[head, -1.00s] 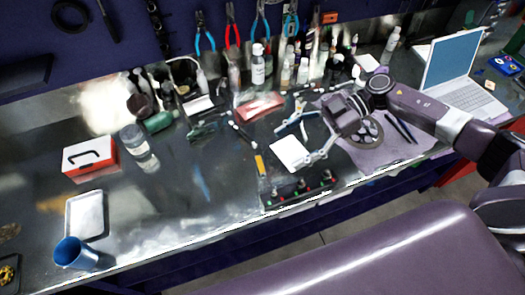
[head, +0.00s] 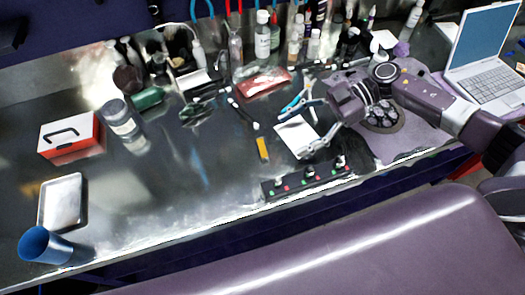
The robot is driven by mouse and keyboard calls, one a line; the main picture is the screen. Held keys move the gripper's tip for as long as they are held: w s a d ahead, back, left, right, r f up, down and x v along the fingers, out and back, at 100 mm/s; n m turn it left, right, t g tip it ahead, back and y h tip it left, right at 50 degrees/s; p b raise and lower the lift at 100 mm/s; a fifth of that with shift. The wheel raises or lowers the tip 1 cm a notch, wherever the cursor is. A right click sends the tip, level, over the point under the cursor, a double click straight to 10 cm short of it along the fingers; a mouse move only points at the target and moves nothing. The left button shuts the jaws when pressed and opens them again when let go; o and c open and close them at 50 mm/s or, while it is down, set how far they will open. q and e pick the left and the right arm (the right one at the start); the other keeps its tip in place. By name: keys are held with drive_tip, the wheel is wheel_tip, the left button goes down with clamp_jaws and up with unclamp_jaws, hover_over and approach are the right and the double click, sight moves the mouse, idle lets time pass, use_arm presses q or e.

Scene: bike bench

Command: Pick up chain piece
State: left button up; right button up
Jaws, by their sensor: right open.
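My right gripper (head: 297,132) reaches in from the right with its fingers spread, open and empty. It is over or beside a white card (head: 297,137) on the bench, and how high it is I cannot tell. I cannot make out a chain piece for certain. A thin dark strip with white ends (head: 242,110) lies left of the gripper, but I cannot tell what it is. A dark round part with several discs (head: 383,118) lies on the purple mat (head: 410,140), right of the gripper and partly behind my arm. My left gripper is not in view.
A black strip with red and green buttons (head: 305,179) lies at the front edge, just below the gripper. Bottles (head: 262,38) crowd the back. A laptop (head: 485,60) is at right. A red-white box (head: 69,136), tray (head: 62,201) and blue cup (head: 44,246) are at left. The centre-left bench is clear.

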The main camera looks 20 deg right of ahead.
sight(264, 147)
drive_tip(key=p+x, duration=0.1)
drive_tip(key=x, duration=0.1)
drive_tip(key=p+x, duration=0.1)
drive_tip(key=x, duration=0.1)
drive_tip(key=r+p+x, duration=0.1)
drive_tip(key=x, duration=0.1)
drive_tip(key=shift+w+a, duration=0.15)
drive_tip(key=shift+a, duration=0.25)
drive_tip(key=shift+a+f, duration=0.4)
drive_tip(key=shift+c, duration=0.9)
drive_tip(key=c, duration=1.1)
